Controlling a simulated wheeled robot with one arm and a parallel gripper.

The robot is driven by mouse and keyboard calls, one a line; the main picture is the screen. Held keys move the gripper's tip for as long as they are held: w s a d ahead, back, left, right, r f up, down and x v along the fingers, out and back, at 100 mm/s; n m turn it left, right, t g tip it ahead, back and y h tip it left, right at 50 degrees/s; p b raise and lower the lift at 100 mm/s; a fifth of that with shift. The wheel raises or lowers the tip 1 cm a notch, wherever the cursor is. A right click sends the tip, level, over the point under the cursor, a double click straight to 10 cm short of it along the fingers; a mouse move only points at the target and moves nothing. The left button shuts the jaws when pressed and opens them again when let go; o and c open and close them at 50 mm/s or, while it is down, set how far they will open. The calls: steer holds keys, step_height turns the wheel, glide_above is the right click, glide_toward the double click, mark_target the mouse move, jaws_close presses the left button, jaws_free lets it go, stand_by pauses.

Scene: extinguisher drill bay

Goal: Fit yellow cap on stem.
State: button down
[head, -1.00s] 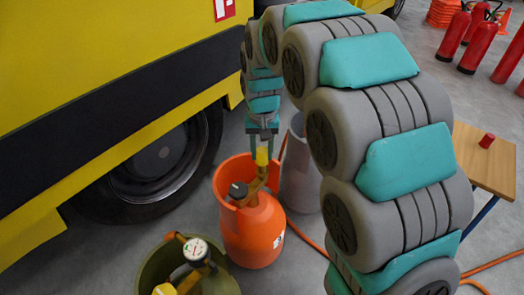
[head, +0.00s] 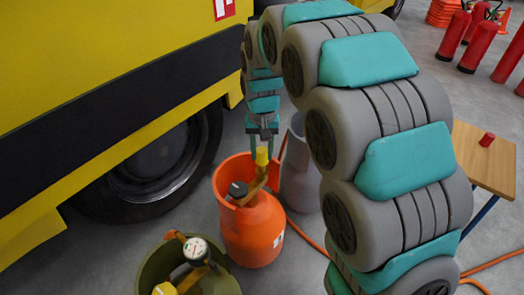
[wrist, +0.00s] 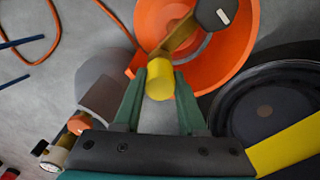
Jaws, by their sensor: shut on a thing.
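The yellow cap (head: 262,156) sits at the upper end of the brass valve stem (head: 256,182) on the orange cylinder (head: 252,232). My gripper (head: 262,150) comes down from above and is shut on the cap. In the wrist view, the cap (wrist: 160,81) lies between the two green fingertips (wrist: 160,85), with the brass stem (wrist: 181,36) just beyond it. The cap hides the stem's tip, so I cannot tell whether it is seated or only lined up. A black knob (head: 238,189) stands on the valve's other side.
An olive container (head: 150,275) with a gauge (head: 196,249) stands at the front left. A grey cone-like vessel (head: 299,180) is right of the cylinder. A yellow truck with a black wheel (head: 165,160) is close on the left. A red cap (head: 487,140) stands on a wooden table (head: 480,165).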

mark_target(262, 161)
steer(key=shift+f+b, duration=0.45)
steer(key=shift+f, duration=1.45)
stand_by(0.7)
steer(key=shift+c, duration=2)
jaws_free()
steer(key=shift+r, duration=0.15)
step_height(262, 161, up, 8)
steer(key=shift+s+d+f, duration=0.1)
steer(key=shift+d+f, duration=0.05)
steer(key=shift+f, duration=0.1)
steer(key=s+d+r+g+p, duration=0.1)
steer(key=s+d+r, duration=0.1)
steer(key=s+d, duration=0.45)
steer(key=s+d+r, duration=0.2)
steer(key=s+d, duration=0.2)
steer(key=s, duration=0.6)
steer(key=s+d+f, duration=0.1)
steer(key=s+d, duration=0.1)
steer(key=s, duration=0.6)
steer(key=s+d+f, duration=0.1)
steer(key=s+d, duration=0.1)
steer(key=s, duration=0.6)
steer(key=shift+d+g+p, duration=0.15)
steer(key=shift+g+p, duration=0.25)
steer(key=shift+s+f, duration=0.1)
